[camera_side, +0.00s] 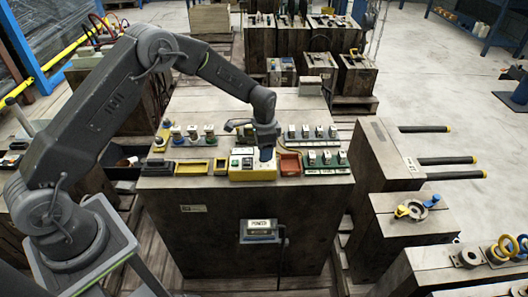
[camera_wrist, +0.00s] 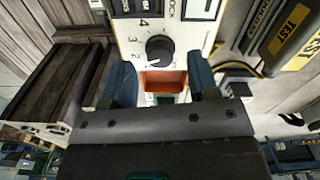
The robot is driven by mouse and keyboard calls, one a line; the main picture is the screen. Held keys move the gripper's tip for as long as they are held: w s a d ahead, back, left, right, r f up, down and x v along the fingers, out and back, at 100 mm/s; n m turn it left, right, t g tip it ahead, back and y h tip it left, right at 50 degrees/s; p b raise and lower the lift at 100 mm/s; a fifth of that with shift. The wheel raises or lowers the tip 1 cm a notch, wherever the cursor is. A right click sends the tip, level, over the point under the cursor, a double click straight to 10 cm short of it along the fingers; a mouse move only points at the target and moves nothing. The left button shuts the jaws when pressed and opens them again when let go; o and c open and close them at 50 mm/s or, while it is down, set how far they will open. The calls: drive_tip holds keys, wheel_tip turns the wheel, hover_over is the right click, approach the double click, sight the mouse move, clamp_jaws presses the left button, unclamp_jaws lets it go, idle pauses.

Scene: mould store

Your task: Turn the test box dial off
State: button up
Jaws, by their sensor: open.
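The yellow test box (camera_side: 253,172) sits at the front edge of the wooden bench block in the side view. Its pale panel, with a round black dial (camera_wrist: 160,48) and printed numbers beside it, shows in the wrist view. My gripper (camera_side: 266,153) points down over the right part of the box and hides the dial in the side view. In the wrist view my gripper (camera_wrist: 161,80) is open, with one blue finger on either side of the dial's lower end. Nothing is between the fingers that I can see held.
An orange-red tray (camera_side: 290,164) stands right of the box, with small blocks (camera_side: 325,157) beyond it. Yellow trays (camera_side: 191,169) lie to the left, and several knobbed pieces (camera_side: 193,133) stand behind. Black-and-yellow TEST-labelled parts (camera_wrist: 285,35) show at the wrist view's right.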

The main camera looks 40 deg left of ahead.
drive_tip(key=shift+f, duration=0.9)
drive_tip(key=c, duration=0.9)
